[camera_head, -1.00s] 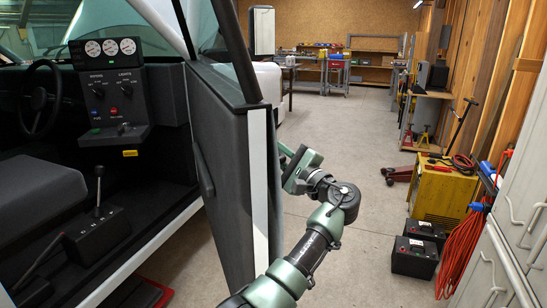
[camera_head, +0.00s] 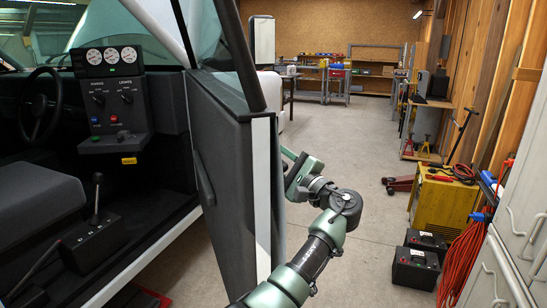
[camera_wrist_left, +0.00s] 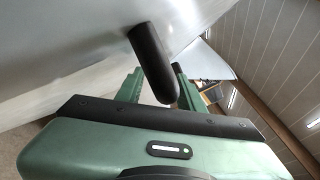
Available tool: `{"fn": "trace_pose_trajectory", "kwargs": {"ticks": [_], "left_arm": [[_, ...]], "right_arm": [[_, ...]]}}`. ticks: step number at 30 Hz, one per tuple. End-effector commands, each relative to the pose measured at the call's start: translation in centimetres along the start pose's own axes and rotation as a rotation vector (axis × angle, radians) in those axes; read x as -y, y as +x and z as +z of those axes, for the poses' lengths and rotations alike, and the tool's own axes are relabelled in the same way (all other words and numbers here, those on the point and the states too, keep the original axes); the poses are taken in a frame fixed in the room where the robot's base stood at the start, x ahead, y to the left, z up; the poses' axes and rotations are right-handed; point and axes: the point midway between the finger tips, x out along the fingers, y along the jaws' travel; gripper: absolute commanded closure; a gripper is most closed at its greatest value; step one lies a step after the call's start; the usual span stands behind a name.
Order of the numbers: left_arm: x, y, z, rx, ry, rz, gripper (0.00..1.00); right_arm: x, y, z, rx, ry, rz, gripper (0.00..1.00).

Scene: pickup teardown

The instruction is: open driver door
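The driver door (camera_head: 222,150) stands ajar, swung out from the cab, with its dark inner panel and pale edge facing me in the head view. My left arm reaches around the door's free edge. My left gripper (camera_head: 290,178) is at the door's outer side, partly hidden by the edge. In the left wrist view, the black door handle (camera_wrist_left: 152,58) stands out from the pale outer door skin (camera_wrist_left: 75,55). The green fingers of my left gripper (camera_wrist_left: 160,88) lie on both sides of the handle and appear closed on it. My right gripper is not in view.
The cab holds a gauge console (camera_head: 115,95), a seat (camera_head: 38,195) and a lever box (camera_head: 93,240). Right of the door is open concrete floor (camera_head: 345,140). A yellow machine (camera_head: 440,205), black batteries (camera_head: 415,268), red hose (camera_head: 462,262) and white cabinets (camera_head: 520,200) line the right side.

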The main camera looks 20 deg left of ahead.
Motion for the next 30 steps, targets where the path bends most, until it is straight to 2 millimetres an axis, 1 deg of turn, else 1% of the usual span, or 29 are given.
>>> {"fn": "trace_pose_trajectory", "kwargs": {"ticks": [4, 12, 15, 19, 25, 26, 27, 28, 29, 30], "left_arm": [[-0.2, -1.5, -0.2, -0.004, 0.000, -0.001, 0.62], [-0.2, -6.0, -0.1, -0.002, 0.000, 0.000, 0.62], [-0.2, -7.0, 0.0, 0.000, -0.001, 0.001, 0.62], [-0.1, -7.6, 0.0, 0.001, -0.001, 0.000, 0.62], [-0.1, -7.6, 0.1, 0.002, -0.001, 0.001, 0.62], [-0.1, -7.6, 0.1, 0.002, -0.001, 0.001, 0.65], [-0.1, -7.6, 0.0, 0.000, 0.000, 0.001, 0.76], [-0.3, -7.6, -0.2, -0.005, 0.002, 0.000, 0.84], [-0.7, -7.7, -0.6, -0.013, 0.005, -0.001, 0.93], [-1.5, -7.7, -1.5, -0.033, 0.012, -0.005, 1.00]], "right_arm": [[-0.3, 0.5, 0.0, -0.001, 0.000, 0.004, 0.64], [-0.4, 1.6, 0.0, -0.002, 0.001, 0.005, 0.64], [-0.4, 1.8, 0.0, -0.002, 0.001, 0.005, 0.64], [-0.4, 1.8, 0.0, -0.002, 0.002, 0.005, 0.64], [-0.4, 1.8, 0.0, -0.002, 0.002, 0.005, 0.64], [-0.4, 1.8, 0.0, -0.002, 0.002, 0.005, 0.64], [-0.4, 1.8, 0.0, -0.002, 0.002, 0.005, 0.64], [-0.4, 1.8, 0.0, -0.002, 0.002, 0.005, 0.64], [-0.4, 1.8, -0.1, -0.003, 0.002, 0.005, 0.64], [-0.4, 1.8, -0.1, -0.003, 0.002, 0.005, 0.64]]}}
